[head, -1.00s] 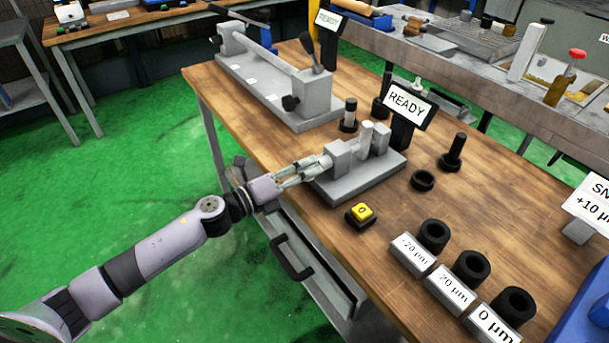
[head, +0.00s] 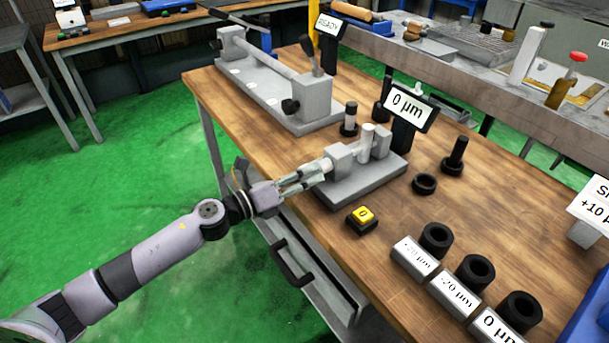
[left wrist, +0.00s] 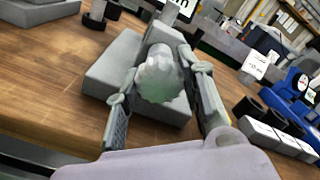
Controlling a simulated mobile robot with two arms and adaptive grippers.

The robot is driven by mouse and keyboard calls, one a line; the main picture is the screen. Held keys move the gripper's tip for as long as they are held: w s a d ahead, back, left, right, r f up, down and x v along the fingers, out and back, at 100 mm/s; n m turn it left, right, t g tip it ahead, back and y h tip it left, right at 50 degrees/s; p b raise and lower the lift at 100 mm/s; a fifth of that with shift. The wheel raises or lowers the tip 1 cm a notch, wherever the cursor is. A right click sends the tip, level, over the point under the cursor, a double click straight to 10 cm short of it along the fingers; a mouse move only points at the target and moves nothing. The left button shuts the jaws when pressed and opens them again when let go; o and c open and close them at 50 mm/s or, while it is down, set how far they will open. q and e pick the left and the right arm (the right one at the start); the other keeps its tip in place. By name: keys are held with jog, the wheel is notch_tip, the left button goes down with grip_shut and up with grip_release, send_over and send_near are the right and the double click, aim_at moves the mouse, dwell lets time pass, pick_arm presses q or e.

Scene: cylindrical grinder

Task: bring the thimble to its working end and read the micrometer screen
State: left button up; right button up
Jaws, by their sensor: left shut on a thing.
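The micrometer is a grey bench fixture (head: 365,185) with upright posts on a flat base. Its thimble (left wrist: 160,75) is a pale ribbed knob in the left wrist view, between my fingers. My left gripper (head: 318,172) is shut on the thimble at the fixture's left end; it also shows in the left wrist view (left wrist: 162,100). The micrometer screen (head: 409,107) stands behind the fixture and reads "0 µm". A pale cylinder stands upright between the fixture's posts. My right gripper is not in view.
A yellow button (head: 362,216) sits in front of the fixture. Black rings stand behind labelled blocks (head: 414,257) at the front right. A black ring (head: 424,183) and a black peg (head: 455,155) are right of the fixture. A longer grey bench device (head: 285,90) stands behind left.

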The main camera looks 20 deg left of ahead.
pick_arm(q)
jog(key=shift+f, duration=0.1)
jog(key=o, duration=1.2)
jog(key=shift+s+a, duration=0.25)
jog(key=shift+s, duration=0.1)
jog(key=v, duration=1.1)
jog(key=shift+a, duration=0.1)
